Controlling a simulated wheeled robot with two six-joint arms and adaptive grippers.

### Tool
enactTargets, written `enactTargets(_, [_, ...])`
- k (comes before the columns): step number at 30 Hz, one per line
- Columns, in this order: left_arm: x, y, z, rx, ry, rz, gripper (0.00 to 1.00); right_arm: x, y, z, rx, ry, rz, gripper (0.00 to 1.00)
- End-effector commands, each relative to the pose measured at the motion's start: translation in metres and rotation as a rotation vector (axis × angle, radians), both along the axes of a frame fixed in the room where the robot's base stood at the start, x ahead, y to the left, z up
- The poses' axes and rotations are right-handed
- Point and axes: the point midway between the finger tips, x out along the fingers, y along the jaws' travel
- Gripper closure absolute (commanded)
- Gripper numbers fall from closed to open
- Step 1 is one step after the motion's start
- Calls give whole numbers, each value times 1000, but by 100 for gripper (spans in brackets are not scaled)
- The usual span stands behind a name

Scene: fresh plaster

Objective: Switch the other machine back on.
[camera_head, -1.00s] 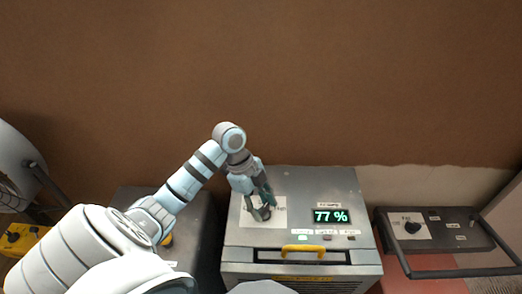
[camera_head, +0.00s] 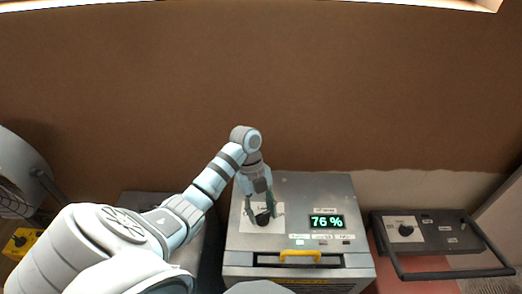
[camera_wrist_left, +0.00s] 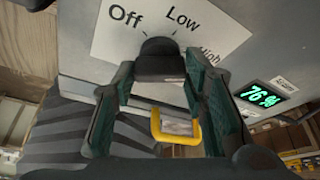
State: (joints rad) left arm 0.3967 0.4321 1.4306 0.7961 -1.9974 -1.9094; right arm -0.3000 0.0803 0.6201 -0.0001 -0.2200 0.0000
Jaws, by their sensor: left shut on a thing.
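The middle grey machine (camera_head: 330,190) has a lit display (camera_head: 327,222) reading 76 %. A black knob (camera_wrist_left: 160,58) on its white label plate (camera_wrist_left: 205,20) shows in the left wrist view, with Off, Low and High printed around it. I cannot tell which mark the knob points to. My left gripper (camera_head: 263,212) is shut on this knob, one finger on each side, also in the left wrist view (camera_wrist_left: 160,85). A second machine (camera_head: 445,235) stands at the right with a dark knob (camera_head: 405,230) on a white plate. My right gripper is not in view.
The middle machine has a yellow handle (camera_head: 300,257) at its front. The right machine has a black bar handle (camera_head: 455,273). A round grey fan-like machine (camera_head: 18,170) and a yellow box (camera_head: 24,243) stand at the left. A brown wall (camera_head: 350,90) closes off the back.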

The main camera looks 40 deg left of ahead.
Motion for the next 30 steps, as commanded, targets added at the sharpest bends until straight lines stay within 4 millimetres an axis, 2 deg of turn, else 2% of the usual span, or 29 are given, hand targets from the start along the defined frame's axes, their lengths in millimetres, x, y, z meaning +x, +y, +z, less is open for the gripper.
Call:
enactTargets(9, [1,0,0,1,-3,-3,88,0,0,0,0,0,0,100])
enactTargets(10, [1,0,0,1,-3,-3,59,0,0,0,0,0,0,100])
enactTargets(13, [1,0,0,1,-3,-2,43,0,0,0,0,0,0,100])
enactTargets(14, [0,0,0,1,-3,-2,40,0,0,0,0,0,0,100])
enactTargets(30, [0,0,-1,0,-1,3,40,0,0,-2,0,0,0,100])
